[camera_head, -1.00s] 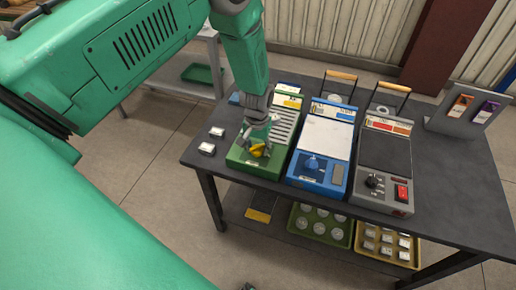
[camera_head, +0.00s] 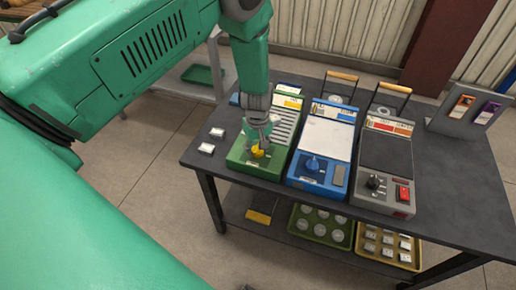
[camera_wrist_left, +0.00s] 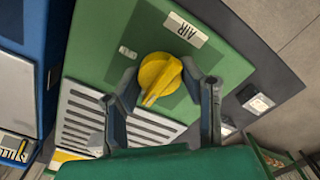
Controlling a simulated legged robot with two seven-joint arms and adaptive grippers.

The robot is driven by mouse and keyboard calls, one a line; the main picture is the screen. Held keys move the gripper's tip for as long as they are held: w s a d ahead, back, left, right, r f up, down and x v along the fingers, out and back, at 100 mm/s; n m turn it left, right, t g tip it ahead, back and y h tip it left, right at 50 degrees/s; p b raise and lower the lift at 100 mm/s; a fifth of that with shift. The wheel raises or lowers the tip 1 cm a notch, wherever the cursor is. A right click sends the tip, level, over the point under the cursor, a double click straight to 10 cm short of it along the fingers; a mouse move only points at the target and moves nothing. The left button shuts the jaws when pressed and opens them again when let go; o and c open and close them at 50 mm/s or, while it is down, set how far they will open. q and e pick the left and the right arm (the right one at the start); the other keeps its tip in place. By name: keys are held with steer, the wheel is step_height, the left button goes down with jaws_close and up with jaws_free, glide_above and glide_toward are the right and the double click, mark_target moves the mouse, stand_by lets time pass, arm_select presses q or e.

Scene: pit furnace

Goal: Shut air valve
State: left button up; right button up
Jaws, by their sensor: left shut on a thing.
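The yellow air valve knob (camera_wrist_left: 160,78) sits on the front of the green unit (camera_wrist_left: 105,55), beside a white AIR label (camera_wrist_left: 186,29). In the head view the knob (camera_head: 258,152) is partly covered by my left gripper (camera_head: 259,143). In the left wrist view my left gripper (camera_wrist_left: 166,82) has one finger on each side of the knob and is shut on it. The knob's raised ridge points toward the bottom and slightly left in that view. My right gripper is not in view.
A blue unit (camera_head: 325,138) with a blue knob and a grey unit (camera_head: 385,150) with a red switch stand to the right on the dark table (camera_head: 455,190). Small white-topped blocks (camera_head: 206,148) lie to the left. Trays (camera_head: 320,226) are on the shelf below.

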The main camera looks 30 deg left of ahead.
arm_select(q)
steer(key=shift+w+n, duration=0.15)
steer(key=shift+n, duration=0.15)
steer(key=o, duration=1.1)
steer(key=shift+o, duration=0.2)
steer(key=shift+r, duration=0.45)
step_height(320, 180, up, 11)
